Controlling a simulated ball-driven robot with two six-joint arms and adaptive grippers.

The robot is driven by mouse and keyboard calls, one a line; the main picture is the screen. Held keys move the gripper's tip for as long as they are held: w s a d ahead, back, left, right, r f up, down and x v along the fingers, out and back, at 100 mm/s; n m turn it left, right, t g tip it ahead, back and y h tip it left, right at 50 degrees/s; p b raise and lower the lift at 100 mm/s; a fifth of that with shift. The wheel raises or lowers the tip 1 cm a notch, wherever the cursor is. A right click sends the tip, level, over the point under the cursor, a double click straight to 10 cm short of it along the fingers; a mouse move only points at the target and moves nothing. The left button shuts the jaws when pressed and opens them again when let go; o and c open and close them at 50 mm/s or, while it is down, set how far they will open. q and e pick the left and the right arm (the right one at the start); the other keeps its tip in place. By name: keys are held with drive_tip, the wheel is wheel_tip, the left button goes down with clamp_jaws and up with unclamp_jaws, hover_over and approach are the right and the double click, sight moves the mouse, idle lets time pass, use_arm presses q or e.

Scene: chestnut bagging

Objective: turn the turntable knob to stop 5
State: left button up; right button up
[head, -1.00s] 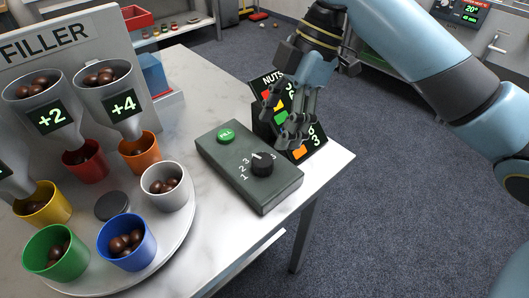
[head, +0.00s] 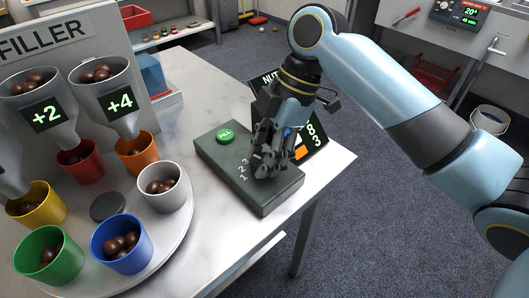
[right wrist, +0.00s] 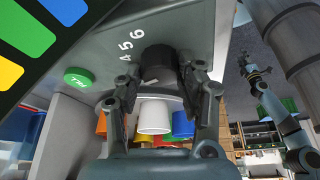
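The dark control box (head: 272,203) lies on the white table with a green FILL button (head: 225,136) and printed stop numbers. In the head view my right gripper (head: 264,172) hides the knob and the higher numbers. In the right wrist view the black knob (right wrist: 158,62) stands between the two fingers of my right gripper (right wrist: 161,74), beside the numbers 4, 5 and 6. The fingers are spread around it; firm contact is not clear. The knob's pointer is hidden. My left gripper (right wrist: 254,72) appears small in the right wrist view, too small to read.
The round turntable (head: 165,222) carries several coloured cups with chestnuts, left of the box. The filler (head: 60,50) with its funnels stands behind them. A black NUTS display (head: 314,140) stands close behind my right gripper. The table's right edge is near the box.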

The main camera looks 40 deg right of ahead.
drive_tip(key=c, duration=0.5)
drive_tip(key=shift+r+m+p, duration=0.15)
drive_tip(key=shift+m+p, duration=0.15)
drive_tip(key=shift+p, duration=0.35)
drive_tip(key=m+t+p, duration=0.1)
drive_tip(key=m+p, duration=0.2)
drive_tip(key=p, duration=0.1)
drive_tip(key=m+t+h+p, duration=0.1)
drive_tip(key=m+p, duration=0.2)
drive_tip(key=p, duration=0.2)
drive_tip(key=m+t+h+p, duration=0.1)
drive_tip(key=m+p, duration=0.2)
drive_tip(key=p, duration=0.2)
drive_tip(key=shift+s+a+r, duration=0.15)
drive_tip(key=shift+f+m+t+h+p, duration=0.2)
drive_tip(key=shift+m+t+h+p, duration=0.15)
drive_tip(key=shift+m+p, duration=0.85)
drive_tip(key=o, duration=1.2)
drive_tip(key=shift+c, duration=0.2)
